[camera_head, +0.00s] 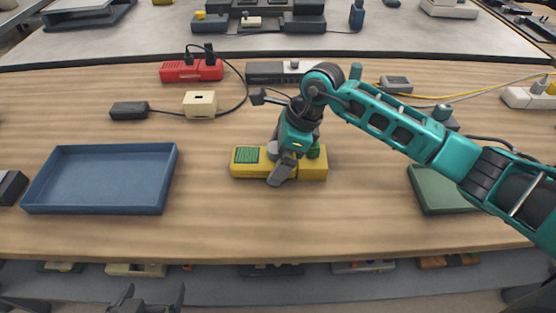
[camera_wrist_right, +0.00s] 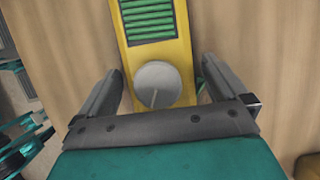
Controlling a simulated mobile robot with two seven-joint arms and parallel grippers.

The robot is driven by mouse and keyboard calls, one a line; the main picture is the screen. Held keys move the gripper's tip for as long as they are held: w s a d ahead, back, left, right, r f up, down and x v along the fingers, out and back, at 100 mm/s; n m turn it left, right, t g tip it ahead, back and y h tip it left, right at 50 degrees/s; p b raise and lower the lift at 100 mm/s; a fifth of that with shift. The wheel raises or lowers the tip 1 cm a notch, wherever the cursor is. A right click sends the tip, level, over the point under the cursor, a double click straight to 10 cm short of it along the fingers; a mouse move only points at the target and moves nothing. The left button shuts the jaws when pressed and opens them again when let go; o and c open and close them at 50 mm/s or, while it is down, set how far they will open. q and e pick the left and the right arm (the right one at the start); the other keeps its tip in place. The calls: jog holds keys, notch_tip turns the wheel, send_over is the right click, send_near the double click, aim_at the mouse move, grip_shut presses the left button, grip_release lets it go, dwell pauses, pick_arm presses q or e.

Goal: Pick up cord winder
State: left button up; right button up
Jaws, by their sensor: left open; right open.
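No object in view is clearly recognisable as a cord winder. A yellow device (camera_head: 311,170) with a green ribbed panel lies on the wooden table under my right gripper (camera_head: 282,166). The right wrist view shows the same yellow device (camera_wrist_right: 183,50) with a round grey knob (camera_wrist_right: 157,84). There, my right gripper (camera_wrist_right: 161,74) is open, its fingers on either side of the device near the knob. Contact cannot be told. Part of the device is hidden by the gripper. My left gripper (camera_head: 146,301) is open and low at the bottom edge, away from the device.
A blue tray (camera_head: 100,210) stands empty at left. A green tray (camera_head: 436,208) is at right, partly behind my right arm. A red power strip (camera_head: 178,73), beige box (camera_head: 200,104) and black adapter (camera_head: 129,110) with cable lie behind. Bare table lies in front of the device.

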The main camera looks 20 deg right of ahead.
jog(key=c, duration=1.2)
jog(key=shift+r, duration=0.1)
jog(key=shift+r, duration=0.1)
